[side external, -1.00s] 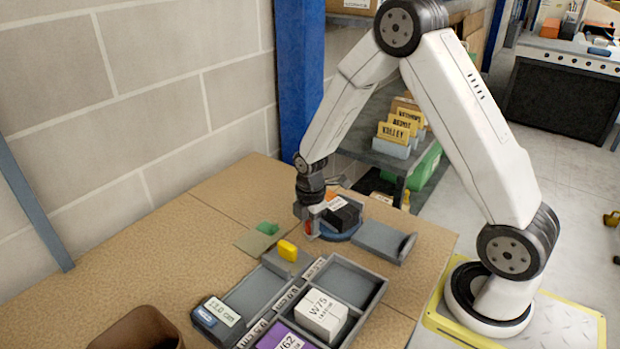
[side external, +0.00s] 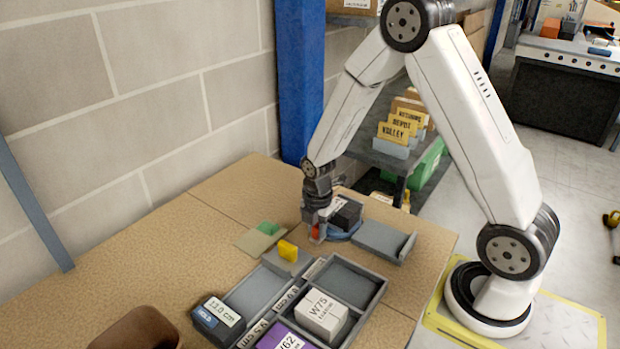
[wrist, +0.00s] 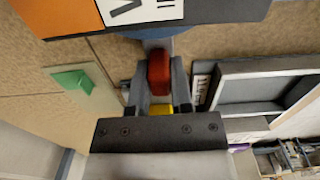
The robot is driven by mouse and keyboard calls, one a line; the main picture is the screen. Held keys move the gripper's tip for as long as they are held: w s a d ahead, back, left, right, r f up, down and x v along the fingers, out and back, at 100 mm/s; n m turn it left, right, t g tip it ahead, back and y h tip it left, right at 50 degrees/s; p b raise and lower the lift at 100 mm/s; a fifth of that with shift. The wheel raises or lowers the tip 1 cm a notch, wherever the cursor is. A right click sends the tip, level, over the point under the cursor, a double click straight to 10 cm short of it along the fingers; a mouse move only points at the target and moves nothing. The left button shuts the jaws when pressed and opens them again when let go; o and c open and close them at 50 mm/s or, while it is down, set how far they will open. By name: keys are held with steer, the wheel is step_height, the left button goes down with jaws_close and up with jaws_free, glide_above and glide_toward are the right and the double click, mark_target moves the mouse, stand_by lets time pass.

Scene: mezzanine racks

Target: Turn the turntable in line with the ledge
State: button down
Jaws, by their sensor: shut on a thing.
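The blue turntable (side external: 344,236) stands near the back edge of the table and carries a dark box (side external: 347,214) with a white label. In the wrist view only a strip of the turntable (wrist: 150,33) shows under that box (wrist: 225,12). The grey ledge (side external: 382,242), with a raised end, lies just right of the turntable. My gripper (side external: 318,234) is low at the turntable's left side. In the wrist view its fingers (wrist: 159,88) are shut on a red handle (wrist: 159,70) at the turntable's edge. Exact alignment with the ledge is hard to tell.
A grey divided tray (side external: 345,282) with a white box (side external: 322,315) lies in front. A yellow block (side external: 288,251) and a green piece (side external: 268,228) on a flat card are to the left. A brown bin (side external: 140,330) stands at the front. The left tabletop is clear.

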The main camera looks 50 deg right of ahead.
steer(key=c, duration=0.5)
jaws_free()
steer(key=shift+s, duration=0.1)
steer(key=shift+r, duration=3.95)
steer(key=s+a+m+t, duration=0.1)
steer(key=s+a+m, duration=0.1)
steer(key=m, duration=0.4)
steer(key=s+a+r+m, duration=0.1)
steer(key=s+a+m, duration=0.1)
steer(key=s+m, duration=0.2)
steer(key=s+a+r+m+t, duration=0.1)
steer(key=s+a+m, duration=0.1)
steer(key=m, duration=0.6)
steer(key=shift+s+a+r+t, duration=0.2)
steer(key=shift+s+r+t, duration=0.1)
steer(key=shift+s, duration=0.3)
